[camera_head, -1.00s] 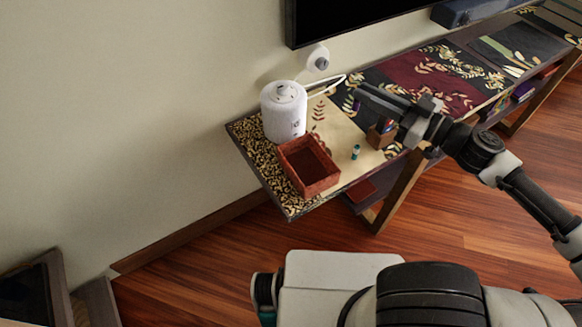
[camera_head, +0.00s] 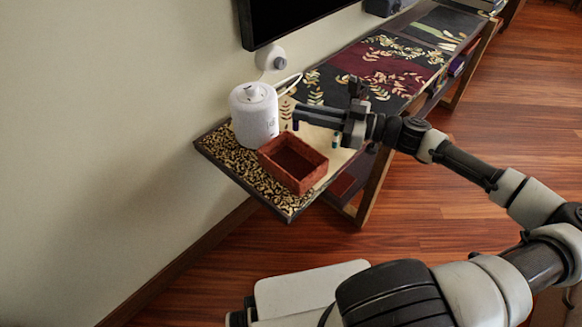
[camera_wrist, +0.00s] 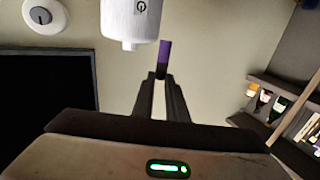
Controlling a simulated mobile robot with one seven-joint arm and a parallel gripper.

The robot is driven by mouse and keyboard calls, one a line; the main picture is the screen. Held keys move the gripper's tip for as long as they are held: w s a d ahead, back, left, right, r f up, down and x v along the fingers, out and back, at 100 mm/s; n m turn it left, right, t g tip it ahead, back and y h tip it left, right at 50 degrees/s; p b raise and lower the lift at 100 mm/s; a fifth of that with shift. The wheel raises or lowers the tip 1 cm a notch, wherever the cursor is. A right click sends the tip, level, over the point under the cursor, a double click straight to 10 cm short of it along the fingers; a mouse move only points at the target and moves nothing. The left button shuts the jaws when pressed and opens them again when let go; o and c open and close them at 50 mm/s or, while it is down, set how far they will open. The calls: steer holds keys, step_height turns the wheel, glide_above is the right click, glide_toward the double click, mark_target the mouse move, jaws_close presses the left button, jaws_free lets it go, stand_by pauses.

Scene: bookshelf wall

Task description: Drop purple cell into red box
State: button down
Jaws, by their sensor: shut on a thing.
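The purple cell (camera_wrist: 165,53), purple at one end and dark at the other, is held between my fingertips (camera_wrist: 161,77) in the wrist view. In the head view it is a small dark spot (camera_head: 296,124) at the tips of my gripper (camera_head: 299,114). My gripper is shut on it, over the table just behind the red box in the picture. The red box (camera_head: 303,184) is an open, rectangular box near the table's left end. No cell can be made out inside it.
A white cylindrical appliance (camera_head: 254,116) stands close behind the box, left of my gripper. A small teal-and-white cell (camera_head: 336,142) stands on the table right of the box. A dark screen (camera_head: 290,15) hangs on the wall above.

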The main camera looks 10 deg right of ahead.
step_height(320, 180, down, 5)
steer(key=shift+r+b, duration=0.1)
steer(key=shift+b, duration=1)
steer(key=c, duration=1.7)
jaws_free()
steer(key=shift+d, duration=0.1)
steer(key=p+v, duration=0.1)
steer(key=v, duration=1.6)
steer(key=shift+d, duration=0.15)
